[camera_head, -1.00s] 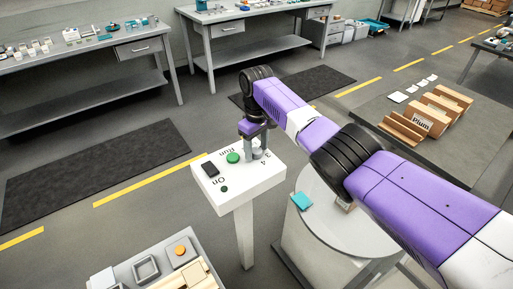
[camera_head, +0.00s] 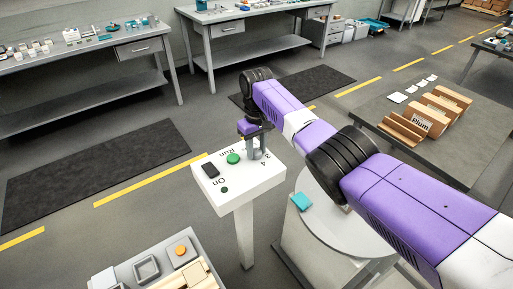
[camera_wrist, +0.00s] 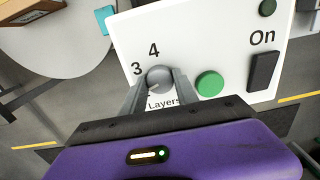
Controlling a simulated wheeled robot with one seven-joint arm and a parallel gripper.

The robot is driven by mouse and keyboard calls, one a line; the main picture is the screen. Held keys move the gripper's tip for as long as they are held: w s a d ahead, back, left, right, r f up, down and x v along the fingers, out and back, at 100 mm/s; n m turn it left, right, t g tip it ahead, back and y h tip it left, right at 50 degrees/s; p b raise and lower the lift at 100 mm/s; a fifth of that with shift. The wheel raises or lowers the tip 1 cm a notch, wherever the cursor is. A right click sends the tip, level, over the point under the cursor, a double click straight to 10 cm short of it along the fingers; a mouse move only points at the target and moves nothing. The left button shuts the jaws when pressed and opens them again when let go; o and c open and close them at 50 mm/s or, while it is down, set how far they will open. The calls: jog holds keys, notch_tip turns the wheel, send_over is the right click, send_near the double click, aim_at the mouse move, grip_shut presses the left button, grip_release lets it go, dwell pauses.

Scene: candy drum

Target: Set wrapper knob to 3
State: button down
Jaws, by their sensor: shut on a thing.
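The wrapper knob (camera_wrist: 160,78) is a round grey dial on the white control panel (camera_wrist: 215,40), marked "Layers", with the numerals 3 and 4 beside it. My gripper (camera_wrist: 159,84) is shut on it, one finger on each side. The knob's pointer is not clear; a small dark mark shows at its lower left. The fingers and the word's edge hide other numerals. In the head view my gripper (camera_head: 257,150) points down at the right end of the panel (camera_head: 236,200), mostly hiding the knob.
A green button (camera_wrist: 210,84), a black "On" switch (camera_wrist: 263,70) and a small dark green light (camera_wrist: 268,7) are on the panel. A round grey drum table (camera_head: 345,225) with a teal piece (camera_head: 302,202) stands to the right. A tray (camera_head: 112,275) is at lower left.

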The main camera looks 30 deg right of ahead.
aim_at(256, 151)
jog(key=m, duration=0.4)
jog(key=shift+r+m+p, duration=0.1)
jog(key=shift+m+p, duration=0.2)
jog(key=shift+p, duration=0.1)
jog(key=m, duration=0.4)
jog(key=shift+m, duration=0.4)
jog(key=c, duration=0.9)
grip_release()
jog(key=shift+c, duration=0.2)
jog(key=shift+r, duration=3.85)
